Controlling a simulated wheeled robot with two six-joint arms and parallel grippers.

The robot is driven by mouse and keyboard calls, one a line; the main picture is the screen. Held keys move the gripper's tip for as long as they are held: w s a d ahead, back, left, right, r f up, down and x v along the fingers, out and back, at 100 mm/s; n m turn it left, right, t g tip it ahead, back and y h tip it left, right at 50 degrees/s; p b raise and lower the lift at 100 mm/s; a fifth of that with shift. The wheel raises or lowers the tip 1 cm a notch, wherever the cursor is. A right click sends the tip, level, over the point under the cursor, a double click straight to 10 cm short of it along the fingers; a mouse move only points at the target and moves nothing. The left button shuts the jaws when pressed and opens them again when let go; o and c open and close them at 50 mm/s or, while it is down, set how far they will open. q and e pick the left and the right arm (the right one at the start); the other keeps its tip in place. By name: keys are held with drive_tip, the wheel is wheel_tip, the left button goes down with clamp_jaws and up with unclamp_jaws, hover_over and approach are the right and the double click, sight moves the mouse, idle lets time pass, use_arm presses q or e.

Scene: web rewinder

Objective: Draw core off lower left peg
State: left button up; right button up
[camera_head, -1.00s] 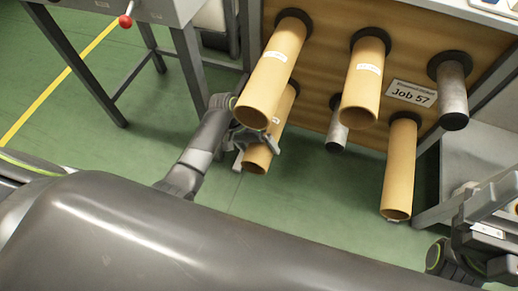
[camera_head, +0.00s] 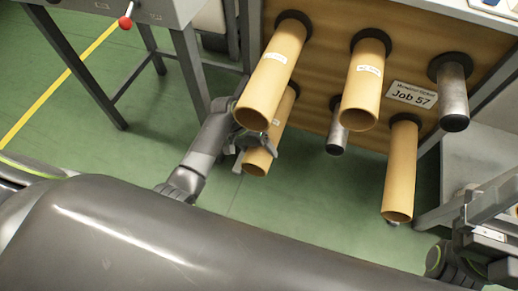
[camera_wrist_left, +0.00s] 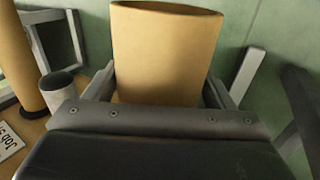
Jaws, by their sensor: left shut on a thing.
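The lower left core (camera_head: 262,158) is a tan cardboard tube. It sits on the lower left of the board, partly hidden behind the upper left core (camera_head: 273,75). My left gripper (camera_head: 256,145) is shut on this core near its open front end. In the left wrist view the core (camera_wrist_left: 165,50) stands between the two fingers, with its open rim at the top. The peg inside it is hidden. My right arm shows at the right edge of the head view, and its gripper (camera_head: 490,232) is too unclear to read.
More tan cores hang at upper middle (camera_head: 362,85) and lower right (camera_head: 399,170). Bare metal pegs show at lower middle (camera_head: 337,133) and upper right (camera_head: 453,95). A "Job 57" label (camera_head: 412,95) is on the wooden board. Green floor (camera_head: 320,195) is open below the cores.

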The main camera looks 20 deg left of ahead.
use_arm(q)
drive_tip(key=shift+r+p, duration=0.25)
drive_tip(key=shift+p, duration=0.45)
